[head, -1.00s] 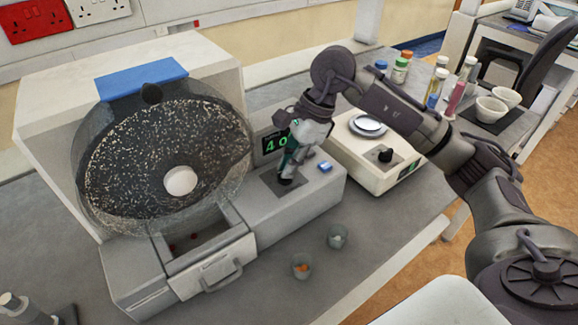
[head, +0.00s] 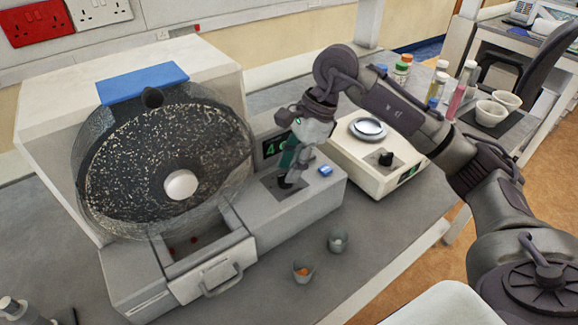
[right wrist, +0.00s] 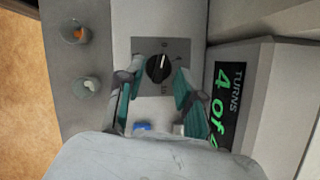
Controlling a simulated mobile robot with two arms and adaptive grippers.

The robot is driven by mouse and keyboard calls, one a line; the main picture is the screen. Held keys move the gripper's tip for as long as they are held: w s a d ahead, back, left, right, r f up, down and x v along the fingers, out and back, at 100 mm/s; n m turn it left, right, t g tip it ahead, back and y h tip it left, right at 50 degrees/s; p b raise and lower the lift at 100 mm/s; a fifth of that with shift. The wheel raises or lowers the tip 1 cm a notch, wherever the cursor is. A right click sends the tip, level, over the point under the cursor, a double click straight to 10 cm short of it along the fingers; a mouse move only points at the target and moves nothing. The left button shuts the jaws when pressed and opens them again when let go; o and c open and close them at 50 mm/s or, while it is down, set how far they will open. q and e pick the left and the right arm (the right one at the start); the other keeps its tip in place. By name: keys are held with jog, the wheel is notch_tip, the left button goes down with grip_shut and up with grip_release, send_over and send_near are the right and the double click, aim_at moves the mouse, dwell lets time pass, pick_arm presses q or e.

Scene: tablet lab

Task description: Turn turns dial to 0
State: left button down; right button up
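The turns dial (right wrist: 158,68) is a round black knob with a white pointer line on a dark grey plate in the right wrist view. Its pointer aims towards the top of that picture, tilted slightly right. My right gripper (right wrist: 155,82) is open, with one green-padded finger on each side of the knob and gaps visible.
A speckled drum (head: 150,150) stands left of the dial, above an open drawer (head: 215,275). A blue button (head: 325,170) is beside the dial plate. Two small cups (head: 303,272) stand in front. A balance (head: 378,160) stands to the right.

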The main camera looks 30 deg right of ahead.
jog(key=v, duration=1.1)
jog(key=shift+r, duration=0.1)
